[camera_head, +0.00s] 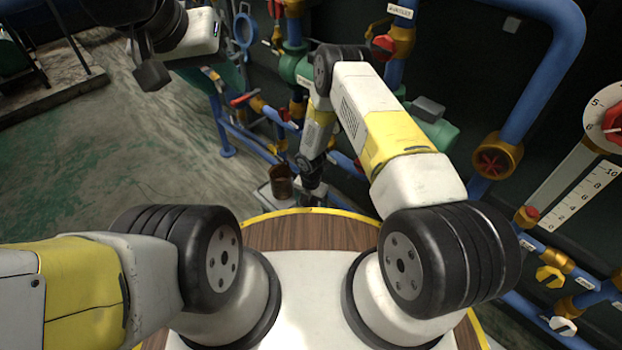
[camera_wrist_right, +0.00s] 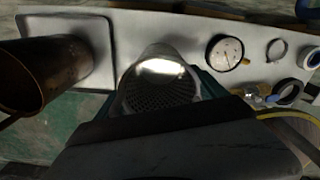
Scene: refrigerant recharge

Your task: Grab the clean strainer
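A pale cylindrical strainer (camera_wrist_right: 160,84) with a fine dark mesh shows in the right wrist view, just in front of my right gripper. Dark teal edges flank it on both sides, close to its wall. Whether they press on it cannot be told, and its lower part is hidden by the dark gripper body. In the head view my right gripper (camera_head: 313,192) is small and points down beside the pale tray, its fingers unclear. My left gripper (camera_head: 155,72) is at the upper left, away from the tray, with a dark finger hanging down. Its opening cannot be made out.
A round gauge (camera_wrist_right: 228,52), a ring clamp (camera_wrist_right: 277,50) and a blue-handled valve (camera_wrist_right: 262,97) lie right of the strainer. Blue pipes (camera_head: 545,80) stand at the right.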

